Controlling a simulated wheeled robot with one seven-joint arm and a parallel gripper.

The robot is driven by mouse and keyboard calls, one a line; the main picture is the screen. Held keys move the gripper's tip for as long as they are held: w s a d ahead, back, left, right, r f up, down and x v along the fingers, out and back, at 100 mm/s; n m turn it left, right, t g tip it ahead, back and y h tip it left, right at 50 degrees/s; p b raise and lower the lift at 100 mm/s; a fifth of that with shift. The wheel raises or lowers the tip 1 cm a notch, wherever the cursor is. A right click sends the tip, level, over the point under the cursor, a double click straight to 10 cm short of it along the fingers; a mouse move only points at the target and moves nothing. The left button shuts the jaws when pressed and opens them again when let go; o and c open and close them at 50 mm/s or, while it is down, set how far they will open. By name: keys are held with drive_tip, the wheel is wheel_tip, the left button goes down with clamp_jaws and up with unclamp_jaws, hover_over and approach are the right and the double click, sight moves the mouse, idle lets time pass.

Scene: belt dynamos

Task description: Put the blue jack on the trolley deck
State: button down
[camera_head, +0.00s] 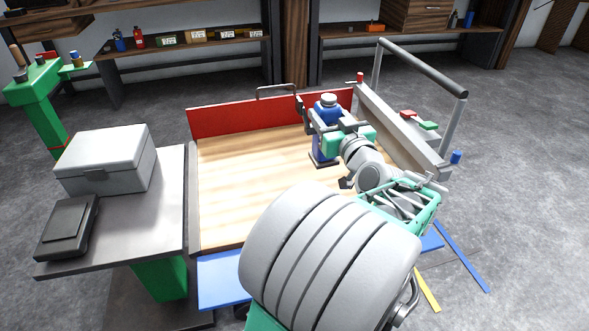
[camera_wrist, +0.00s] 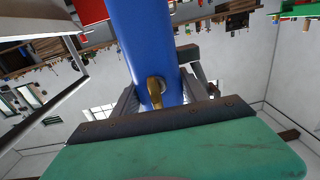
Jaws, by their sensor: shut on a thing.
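The blue jack (camera_head: 325,116) stands upright over the far right part of the wooden trolley deck (camera_head: 245,185). Its dark base (camera_head: 324,161) appears at the deck surface, but I cannot tell whether it touches. My gripper (camera_head: 328,127) is shut around the upper body of the jack, below its grey cap. In the wrist view the blue cylinder (camera_wrist: 145,40) of the jack sits between my gripper's fingers (camera_wrist: 160,95), with a brass fitting (camera_wrist: 155,90) facing the camera. My arm hides part of the deck's near right side.
A red board (camera_head: 250,117) edges the deck's far side, with a grey rail (camera_head: 400,130) and push handle (camera_head: 425,68) at right. A dark table (camera_head: 125,225) with a grey case (camera_head: 105,160) stands at left. The deck's left half is clear.

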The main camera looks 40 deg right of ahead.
drive_tip(key=shift+s+d+r+h, duration=0.2)
drive_tip(key=shift+s+d+h, duration=0.3)
drive_tip(key=shift+s+d, duration=0.45)
drive_tip(key=shift+w+d+f+m, duration=0.2)
drive_tip(key=shift+w+m, duration=0.05)
drive_tip(key=shift+m, duration=0.05)
drive_tip(key=w+d+f+b, duration=0.3)
drive_tip(key=w+d+f, duration=0.2)
drive_tip(key=w+f, duration=0.7)
drive_tip(key=shift+w+f+b, duration=0.2)
drive_tip(key=shift+b, duration=0.1)
drive_tip(key=shift+f+b, duration=0.25)
drive_tip(key=shift+b, duration=0.05)
drive_tip(key=c, duration=0.6)
unclamp_jaws()
drive_tip(key=shift+f, duration=0.15)
